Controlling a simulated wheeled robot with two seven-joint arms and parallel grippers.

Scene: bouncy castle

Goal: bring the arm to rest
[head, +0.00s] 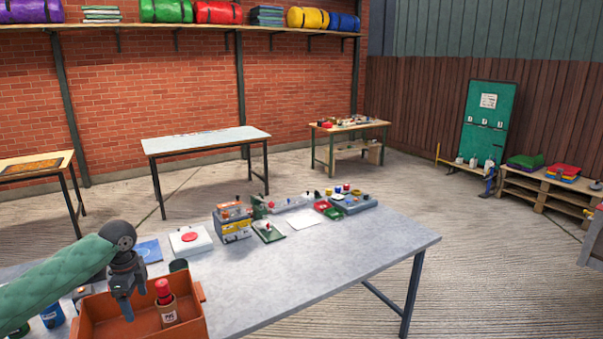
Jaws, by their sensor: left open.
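My left arm comes in from the lower left in a green padded sleeve. My left gripper (124,294) is dark grey and points down over the orange crate (188,329) at the front of the grey table. Its jaws are open and I see nothing between them. A small tan container with a red cap (167,305) stands in the crate, just right of the gripper and apart from it in the picture. My right gripper is not in view.
On the table (330,254) stand a white block with a red disc (190,239), stacked boxes (233,222), a white sheet (294,221) and a grey tray (354,204). The table's right end is bare. A light-topped table (205,140) and a wooden workbench (349,127) stand behind.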

